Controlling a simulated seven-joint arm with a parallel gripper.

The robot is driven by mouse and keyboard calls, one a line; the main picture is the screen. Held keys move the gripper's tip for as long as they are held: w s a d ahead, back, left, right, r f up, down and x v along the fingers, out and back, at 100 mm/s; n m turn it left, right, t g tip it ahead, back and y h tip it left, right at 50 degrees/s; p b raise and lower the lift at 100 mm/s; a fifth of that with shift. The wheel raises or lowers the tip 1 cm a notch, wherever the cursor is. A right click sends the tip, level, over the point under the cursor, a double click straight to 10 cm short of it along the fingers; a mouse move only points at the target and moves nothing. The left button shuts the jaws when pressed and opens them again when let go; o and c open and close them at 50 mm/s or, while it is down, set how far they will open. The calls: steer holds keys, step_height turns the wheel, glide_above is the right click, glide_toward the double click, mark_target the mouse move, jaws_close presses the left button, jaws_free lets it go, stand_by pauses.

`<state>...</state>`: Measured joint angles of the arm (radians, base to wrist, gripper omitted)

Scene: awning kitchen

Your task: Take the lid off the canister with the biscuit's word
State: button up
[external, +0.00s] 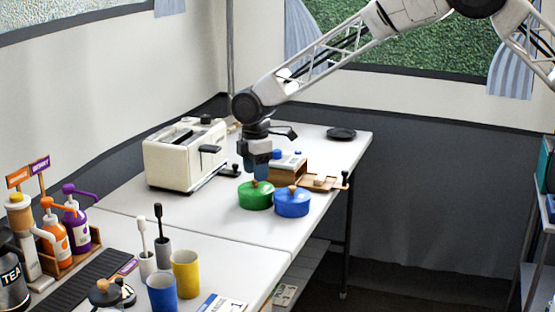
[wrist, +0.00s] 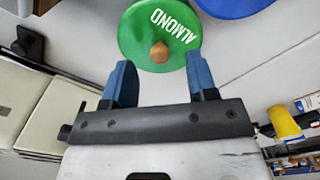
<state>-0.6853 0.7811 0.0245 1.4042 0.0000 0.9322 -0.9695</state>
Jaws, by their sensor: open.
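A green canister (external: 255,195) with a green lid and a wooden knob stands on the white table. In the wrist view its lid (wrist: 150,30) reads ALMOND, and the knob (wrist: 160,52) lies between my fingertips in the picture. A blue canister (external: 292,202) with a wooden knob stands close on its right; its lid (wrist: 235,5) is cut off in the wrist view, and I cannot read a word on it. A small pale piece, possibly the biscuit (external: 319,180), lies on a wooden board; its word is unreadable. My gripper (external: 259,172) is open and empty, above the green lid.
A cream toaster (external: 186,155) stands left of the canisters. A wooden box (external: 288,167) stands just behind them. A black plate (external: 341,134) lies at the back. Cups, including a yellow one (external: 186,274), and pump bottles stand nearer the camera. Table in front of the canisters is clear.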

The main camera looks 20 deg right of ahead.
mark_target(256, 185)
steer(key=shift+f, duration=1.5)
steer(key=shift+c, duration=0.3)
jaws_close()
